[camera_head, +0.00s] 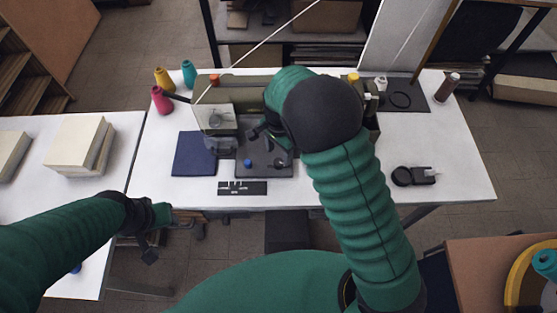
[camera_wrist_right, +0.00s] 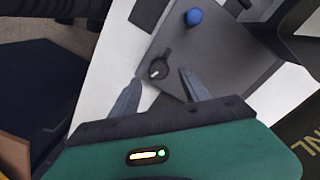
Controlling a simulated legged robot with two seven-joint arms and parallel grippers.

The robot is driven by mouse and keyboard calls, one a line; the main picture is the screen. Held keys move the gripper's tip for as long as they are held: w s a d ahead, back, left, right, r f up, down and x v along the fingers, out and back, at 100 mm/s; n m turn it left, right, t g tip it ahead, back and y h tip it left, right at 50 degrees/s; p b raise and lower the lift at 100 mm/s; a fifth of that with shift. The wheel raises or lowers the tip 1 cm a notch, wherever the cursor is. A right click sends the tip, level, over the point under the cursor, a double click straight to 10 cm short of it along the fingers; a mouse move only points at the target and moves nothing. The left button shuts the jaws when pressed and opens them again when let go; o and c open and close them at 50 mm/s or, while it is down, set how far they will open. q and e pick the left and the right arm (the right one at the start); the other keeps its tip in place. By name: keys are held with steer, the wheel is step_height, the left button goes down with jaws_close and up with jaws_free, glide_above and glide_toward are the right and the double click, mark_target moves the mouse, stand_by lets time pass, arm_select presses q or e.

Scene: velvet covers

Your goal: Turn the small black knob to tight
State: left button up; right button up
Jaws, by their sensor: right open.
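The small black knob (camera_wrist_right: 159,68), round with a pale mark on it, sits on a dark grey plate (camera_wrist_right: 222,73) in the right wrist view. My right gripper (camera_wrist_right: 160,77) is open, with one finger on each side of the knob in that view. I cannot tell whether the fingers touch it or are still above it. In the head view my right gripper (camera_head: 264,134) is over the grey plate (camera_head: 262,172), partly hidden by my own arm. My left gripper (camera_head: 150,238) hangs at the lower left, off the front edge of the table; its jaws are unclear.
A blue knob (camera_head: 248,163) stands on the same plate. A dark blue pad (camera_head: 194,154) lies left of it, and a black-and-white marked card (camera_head: 242,188) in front. Thread cones (camera_head: 161,100) stand back left. The table's front right is clear.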

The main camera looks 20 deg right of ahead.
mark_target(279, 162)
step_height(279, 162, down, 5)
steer(key=shift+f, duration=0.1)
jaws_close()
stand_by(0.4)
